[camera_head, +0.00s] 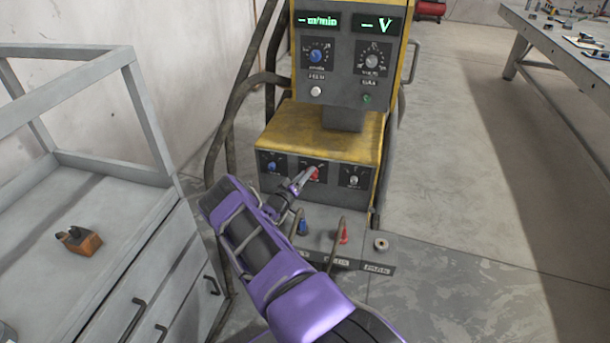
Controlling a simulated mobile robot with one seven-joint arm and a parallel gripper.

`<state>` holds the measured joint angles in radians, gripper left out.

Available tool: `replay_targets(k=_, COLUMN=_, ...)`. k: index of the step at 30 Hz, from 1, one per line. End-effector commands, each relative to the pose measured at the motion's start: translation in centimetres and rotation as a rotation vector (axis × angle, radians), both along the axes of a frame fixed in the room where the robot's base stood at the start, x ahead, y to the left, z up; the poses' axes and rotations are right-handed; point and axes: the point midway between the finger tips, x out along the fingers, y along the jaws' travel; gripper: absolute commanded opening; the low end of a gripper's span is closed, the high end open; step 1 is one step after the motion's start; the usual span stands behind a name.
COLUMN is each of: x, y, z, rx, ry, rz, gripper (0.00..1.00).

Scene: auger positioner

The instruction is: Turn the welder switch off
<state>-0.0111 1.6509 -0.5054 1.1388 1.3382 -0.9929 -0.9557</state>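The yellow and grey welder (350,130) stands on the floor at the picture's centre. The fingers partly cover the switch. I cannot tell whether they touch or grip it, or which way the switch is set. The welder's upper displays (346,22) glow green, with dashes beside "m/min" and "V".
Cables and coloured connectors (343,233) sit low on the welder's front. A workbench (560,45) stands at the upper right. The floor at the right is clear.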

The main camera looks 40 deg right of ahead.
Motion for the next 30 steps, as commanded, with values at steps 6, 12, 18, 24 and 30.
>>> replay_targets(k=6, x=-0.1, y=0.1, z=0.0, rx=0.001, ry=0.0, rz=-0.001, gripper=0.52)
replay_targets(k=12, x=-1.0, y=2.4, z=0.1, rx=0.002, ry=0.002, rz=0.001, gripper=0.52)
replay_targets(k=18, x=-3.0, y=6.8, z=0.1, rx=0.001, ry=0.003, rz=0.002, gripper=0.52)
replay_targets(k=24, x=-5.0, y=11.2, z=0.1, rx=0.001, ry=0.001, rz=0.003, gripper=0.52)
replay_targets(k=30, x=-6.5, y=14.4, z=0.1, rx=0.001, ry=0.0, rz=0.001, gripper=0.52)
